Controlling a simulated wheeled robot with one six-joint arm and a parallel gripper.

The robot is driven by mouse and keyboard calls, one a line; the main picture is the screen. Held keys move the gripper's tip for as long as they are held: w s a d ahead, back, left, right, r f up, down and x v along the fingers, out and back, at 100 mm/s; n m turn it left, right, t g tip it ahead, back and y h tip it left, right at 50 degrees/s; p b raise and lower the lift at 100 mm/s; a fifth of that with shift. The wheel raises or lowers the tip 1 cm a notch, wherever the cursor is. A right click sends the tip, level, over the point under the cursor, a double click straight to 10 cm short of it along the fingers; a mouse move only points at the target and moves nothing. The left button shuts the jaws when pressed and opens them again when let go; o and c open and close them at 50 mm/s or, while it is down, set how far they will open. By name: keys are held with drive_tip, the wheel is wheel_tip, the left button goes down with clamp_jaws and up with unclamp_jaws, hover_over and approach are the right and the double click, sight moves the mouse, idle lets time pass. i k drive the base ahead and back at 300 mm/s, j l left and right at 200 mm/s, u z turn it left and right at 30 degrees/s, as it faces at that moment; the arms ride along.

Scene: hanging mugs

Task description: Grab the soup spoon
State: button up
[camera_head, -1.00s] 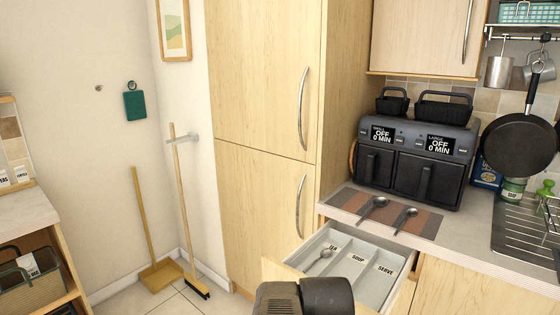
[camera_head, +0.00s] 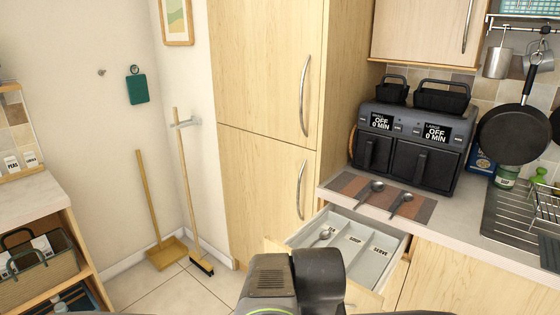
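Two dark metal spoons, a left spoon (camera_head: 375,187) and a right spoon (camera_head: 404,197), lie apart on a striped mat (camera_head: 424,210) on the counter. The left one looks slightly larger; I cannot tell for sure which is the soup spoon. Below them an open drawer (camera_head: 374,270) has compartments labelled TEA, SOUP and SERVE. A small spoon (camera_head: 325,235) lies in the TEA compartment; the visible parts of the SOUP and SERVE compartments look empty. My dark arm covers the drawer's near left part. My gripper's fingers are not in view.
A black air fryer (camera_head: 414,145) stands behind the mat. A frying pan (camera_head: 514,135) hangs at the right above a metal dish rack (camera_head: 540,203). A tall wooden cupboard (camera_head: 262,80) stands left of the counter. A broom (camera_head: 188,190) leans at the wall.

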sight(407, 197)
drive_tip(key=i+l+z, duration=0.1)
drive_tip(key=i+l, duration=0.2)
drive_tip(key=l, duration=0.15)
drive_tip(key=i+l+z, duration=0.15)
drive_tip(key=i+l, duration=0.15)
drive_tip(key=l, duration=0.15)
